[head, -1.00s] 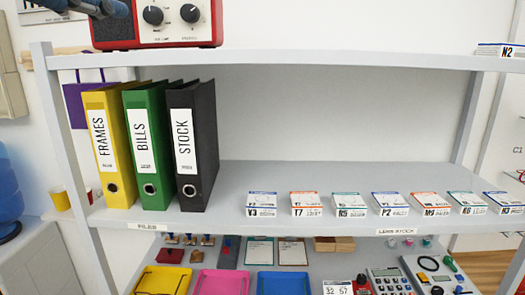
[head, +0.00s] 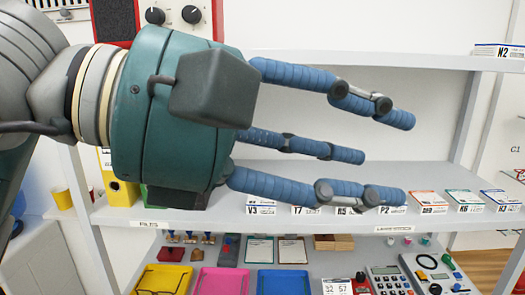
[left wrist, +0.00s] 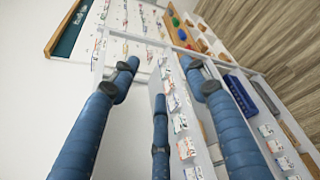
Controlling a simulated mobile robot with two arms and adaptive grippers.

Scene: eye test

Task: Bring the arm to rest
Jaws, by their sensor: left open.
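My left gripper (head: 392,157) comes in from the left across the head view, large and close to the camera. Its three blue fingers are spread apart and point right, with nothing between them. It is in front of the shelf unit and hides most of the binders. Its fingers also show in the left wrist view (left wrist: 160,78), open and empty, pointing up the picture. My right gripper is in neither view.
A grey shelf board (head: 450,203) carries a row of small labelled boxes (head: 466,201) and a yellow binder (head: 122,192). A red radio (head: 113,20) stands on the upper board (head: 425,60). Pink tray (head: 221,281) and calculator (head: 384,278) lie below.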

